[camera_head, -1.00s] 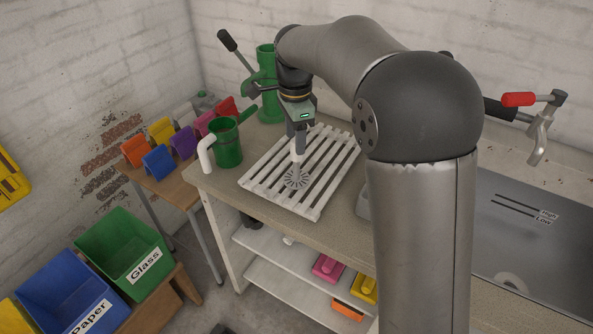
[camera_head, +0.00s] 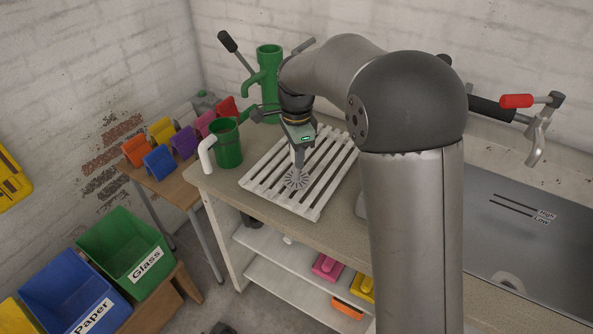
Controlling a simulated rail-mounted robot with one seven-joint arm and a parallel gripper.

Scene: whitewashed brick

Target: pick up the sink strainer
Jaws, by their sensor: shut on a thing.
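The sink strainer (camera_head: 297,182) is a small grey, round, slotted disc. It is at the white slatted rack (camera_head: 265,186) on the counter, near the middle of its slats. My gripper (camera_head: 298,170) points down from above and is shut on the strainer at its upper side. The fingertips are small in this view and partly merge with the strainer. I cannot tell whether the strainer touches the slats or hangs just above them.
A green pitcher (camera_head: 228,147) with a white handle stands left of the rack. A green hand pump (camera_head: 268,85) stands behind. The sink basin (camera_head: 525,235) is at the right. Coloured holders (camera_head: 160,162) stand on a side table, with bins (camera_head: 125,245) lower left.

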